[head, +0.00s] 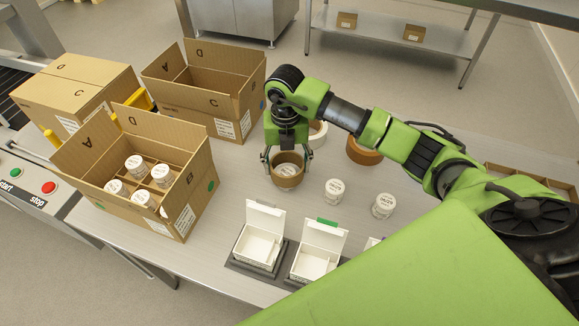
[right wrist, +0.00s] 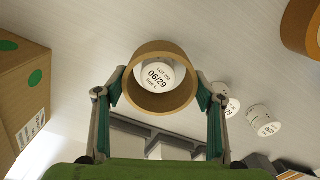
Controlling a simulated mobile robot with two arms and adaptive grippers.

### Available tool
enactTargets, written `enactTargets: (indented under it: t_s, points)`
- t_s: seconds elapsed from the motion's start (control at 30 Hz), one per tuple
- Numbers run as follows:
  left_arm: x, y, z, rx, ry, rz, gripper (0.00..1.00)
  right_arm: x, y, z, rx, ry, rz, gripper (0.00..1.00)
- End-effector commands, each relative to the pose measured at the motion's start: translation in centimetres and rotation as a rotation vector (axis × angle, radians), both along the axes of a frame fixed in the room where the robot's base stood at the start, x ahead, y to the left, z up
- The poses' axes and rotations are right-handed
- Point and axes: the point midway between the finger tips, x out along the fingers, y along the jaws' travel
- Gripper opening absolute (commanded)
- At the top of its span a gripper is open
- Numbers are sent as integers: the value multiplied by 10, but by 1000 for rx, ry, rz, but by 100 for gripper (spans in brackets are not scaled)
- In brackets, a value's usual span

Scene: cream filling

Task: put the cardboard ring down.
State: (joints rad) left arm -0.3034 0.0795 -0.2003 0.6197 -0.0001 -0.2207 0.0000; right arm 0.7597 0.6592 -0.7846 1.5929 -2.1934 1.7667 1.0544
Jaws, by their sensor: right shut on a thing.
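The brown cardboard ring (head: 287,181) is upright near the middle of the table. My right gripper (head: 286,157) is shut on it, with one finger on each side. In the right wrist view the ring (right wrist: 185,95) sits between the two green-padded fingers (right wrist: 161,88). A white jar with a printed label (right wrist: 158,76) shows through the ring's opening. I cannot tell whether the ring touches the table. My left gripper is not in view.
Two white jars (head: 333,190) (head: 383,206) stand to the right. Small open white boxes (head: 258,247) (head: 316,262) are in front. An open carton holding several jars (head: 180,215) is left; another open carton (head: 215,100) is behind.

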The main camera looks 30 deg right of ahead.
Motion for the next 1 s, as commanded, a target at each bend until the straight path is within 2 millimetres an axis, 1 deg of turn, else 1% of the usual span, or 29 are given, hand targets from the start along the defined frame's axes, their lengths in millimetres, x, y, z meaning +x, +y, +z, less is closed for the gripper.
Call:
enactTargets:
  t_s: [0.07,0.3,0.67,0.7,0.73,1.0]
  points:
    - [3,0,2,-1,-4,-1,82,0,0,-6,0,1,0,42]
    - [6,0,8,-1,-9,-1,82,-1,1,-36,1,2,0,42]
    - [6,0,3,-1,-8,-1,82,0,0,-43,0,0,0,42]
    - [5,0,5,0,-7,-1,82,0,0,-41,0,0,0,73]
    - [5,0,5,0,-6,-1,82,0,0,-41,0,0,0,79]
    - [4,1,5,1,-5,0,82,0,0,-41,0,0,0,79]
